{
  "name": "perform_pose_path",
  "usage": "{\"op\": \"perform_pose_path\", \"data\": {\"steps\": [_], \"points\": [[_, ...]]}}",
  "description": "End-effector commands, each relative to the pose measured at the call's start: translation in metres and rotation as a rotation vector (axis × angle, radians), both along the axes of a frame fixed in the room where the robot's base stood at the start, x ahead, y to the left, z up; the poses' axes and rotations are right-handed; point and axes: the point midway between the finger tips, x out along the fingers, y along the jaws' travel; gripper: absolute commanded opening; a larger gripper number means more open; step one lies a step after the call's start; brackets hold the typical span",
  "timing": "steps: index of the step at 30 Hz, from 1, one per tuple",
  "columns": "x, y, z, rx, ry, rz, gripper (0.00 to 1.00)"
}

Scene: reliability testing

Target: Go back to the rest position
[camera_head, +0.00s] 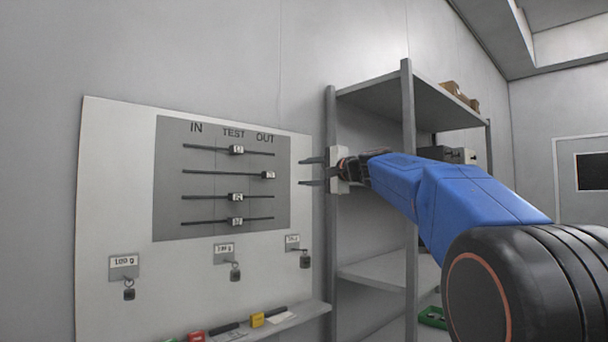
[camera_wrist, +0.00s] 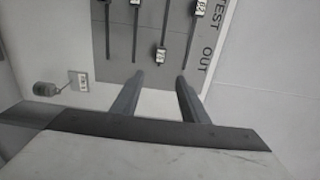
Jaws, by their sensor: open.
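My gripper (camera_head: 312,171) is open and empty at the end of my blue arm. In the head view its two dark fingers point left, to the right of the test board (camera_head: 100,210). In the wrist view the gripper (camera_wrist: 158,88) shows its fingers spread, with nothing between them. The board's grey panel (camera_head: 170,215) carries several horizontal slots with sliders. The second slider from the top (camera_head: 267,175) sits far right, near OUT. The others, such as the top slider (camera_head: 236,150), sit near the middle under TEST. No slider is touched.
Weights hang on the board, including one labelled 100 g (camera_head: 129,294). A ledge (camera_head: 318,309) below holds small coloured items, including a yellow one (camera_head: 257,320). A grey shelf rack (camera_head: 409,110) stands behind my arm. Boxes (camera_head: 452,88) lie on its top shelf.

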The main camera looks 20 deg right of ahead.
Motion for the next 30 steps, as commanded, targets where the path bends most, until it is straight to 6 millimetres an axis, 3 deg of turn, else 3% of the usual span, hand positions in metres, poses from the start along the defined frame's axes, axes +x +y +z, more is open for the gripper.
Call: {"op": "perform_pose_path", "data": {"steps": [11, 14, 17, 20, 24, 30], "points": [[0.000, 0.001, -0.001, -0.003, 0.001, 0.001, 0.41], [-0.006, 0.010, -0.011, -0.031, 0.019, 0.009, 0.41], [-0.023, 0.032, -0.038, -0.102, 0.064, 0.030, 0.41], [-0.049, 0.060, -0.080, -0.210, 0.129, 0.065, 0.41], [-0.094, 0.094, -0.148, -0.376, 0.223, 0.125, 0.41], [-0.166, 0.128, -0.243, -0.613, 0.344, 0.225, 0.41]]}}
